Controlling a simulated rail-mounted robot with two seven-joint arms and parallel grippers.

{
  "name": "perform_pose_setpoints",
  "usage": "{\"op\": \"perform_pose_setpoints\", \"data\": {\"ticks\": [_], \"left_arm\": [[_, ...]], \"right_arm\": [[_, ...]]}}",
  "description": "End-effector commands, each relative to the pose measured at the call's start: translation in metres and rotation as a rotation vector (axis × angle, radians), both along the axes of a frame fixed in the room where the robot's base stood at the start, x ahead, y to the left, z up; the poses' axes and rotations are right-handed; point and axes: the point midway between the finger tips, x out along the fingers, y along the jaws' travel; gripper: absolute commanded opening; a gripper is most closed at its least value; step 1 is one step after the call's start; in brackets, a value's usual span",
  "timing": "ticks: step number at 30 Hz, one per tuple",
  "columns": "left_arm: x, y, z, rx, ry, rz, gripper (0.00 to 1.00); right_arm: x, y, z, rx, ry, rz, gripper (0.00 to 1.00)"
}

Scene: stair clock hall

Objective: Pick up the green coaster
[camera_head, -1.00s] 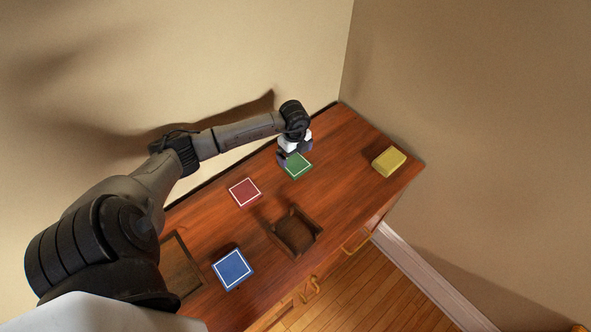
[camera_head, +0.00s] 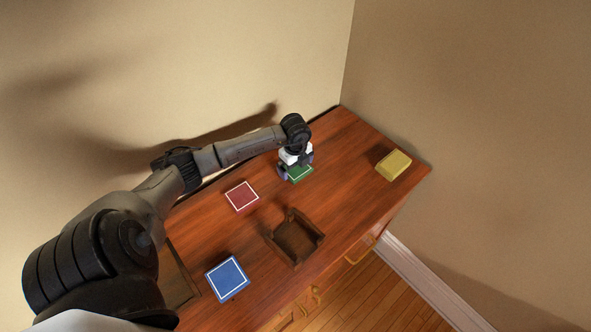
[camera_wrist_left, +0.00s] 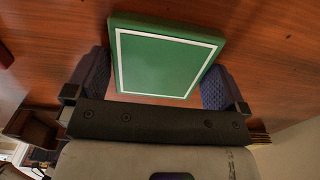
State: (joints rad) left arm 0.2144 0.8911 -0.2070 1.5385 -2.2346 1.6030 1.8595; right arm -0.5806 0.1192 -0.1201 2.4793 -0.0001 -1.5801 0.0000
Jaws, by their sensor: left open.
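The green coaster (camera_head: 301,173) is a square with a white line border, lying on the wooden desk top toward the back. My left gripper (camera_head: 296,172) is over it from above and partly covers it in the head view. In the left wrist view the green coaster (camera_wrist_left: 165,60) sits between the two open, blue-padded fingers (camera_wrist_left: 158,85), one on either side. It extends beyond the fingertips. I cannot tell whether either finger touches it. My right gripper is not in view.
On the desk (camera_head: 350,150) lie a red coaster (camera_head: 242,196), a blue coaster (camera_head: 227,278) and a yellow block (camera_head: 394,165). A small brown wooden holder (camera_head: 295,237) stands near the front edge. Walls rise behind and to the right.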

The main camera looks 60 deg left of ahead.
Motion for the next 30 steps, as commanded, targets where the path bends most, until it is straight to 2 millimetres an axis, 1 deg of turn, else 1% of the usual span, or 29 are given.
{"op": "perform_pose_setpoints", "data": {"ticks": [1, 11, 18, 22, 26, 30], "left_arm": [[0.0, 0.0, 0.0, 0.0, 0.0, 0.0, 0.97], [0.0, 0.0, 0.0, 0.0, 0.0, 0.0, 0.66], [0.0, 0.0, 0.001, 0.0, -0.001, 0.0, 0.65], [0.0, 0.0, 0.006, 0.001, -0.001, 0.0, 0.65], [0.0, 0.001, 0.019, 0.001, -0.002, -0.001, 0.65], [0.001, 0.001, 0.041, 0.003, -0.004, -0.001, 0.65]], "right_arm": [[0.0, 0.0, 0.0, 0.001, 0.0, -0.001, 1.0], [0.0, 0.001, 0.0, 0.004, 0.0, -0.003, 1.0], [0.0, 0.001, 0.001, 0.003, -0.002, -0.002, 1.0], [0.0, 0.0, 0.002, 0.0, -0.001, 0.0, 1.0], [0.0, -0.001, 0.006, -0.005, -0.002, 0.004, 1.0], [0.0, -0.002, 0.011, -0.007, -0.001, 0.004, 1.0]]}}
